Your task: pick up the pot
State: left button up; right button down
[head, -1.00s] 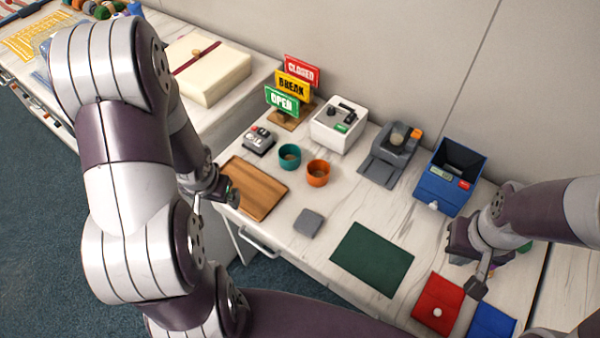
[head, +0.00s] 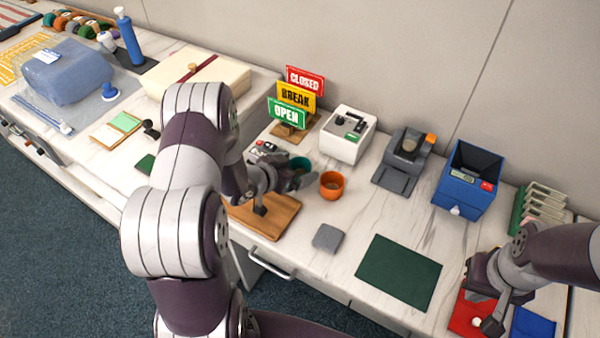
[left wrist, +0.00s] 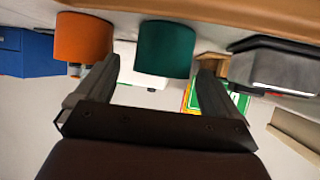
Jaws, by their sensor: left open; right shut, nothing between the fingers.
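Two small round pots stand upright on the white worktop. The teal pot (head: 301,165) is partly hidden behind my left gripper (head: 290,183); the orange pot (head: 332,186) is just to its right. In the left wrist view, which looks upside down, the teal pot (left wrist: 165,48) appears between the open fingertips of my left gripper (left wrist: 158,72), and the orange pot (left wrist: 82,38) lies left of them. My left gripper is low above the worktop and holds nothing. My right gripper (head: 490,318) is shut and empty over the red mat (head: 464,318), far from the pots.
A wooden board (head: 268,218) lies under my left gripper. Behind the pots stand the sign stack (head: 290,97) and a white box (head: 347,134). A grey pad (head: 328,237) and green mat (head: 398,272) lie in front. A grey device (head: 404,160) and blue bin (head: 468,180) stand right.

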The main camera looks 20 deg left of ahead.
pick_arm(q)
jog(key=shift+x, duration=1.1)
jog(key=c, duration=1.1)
jog(key=shift+r, duration=0.1)
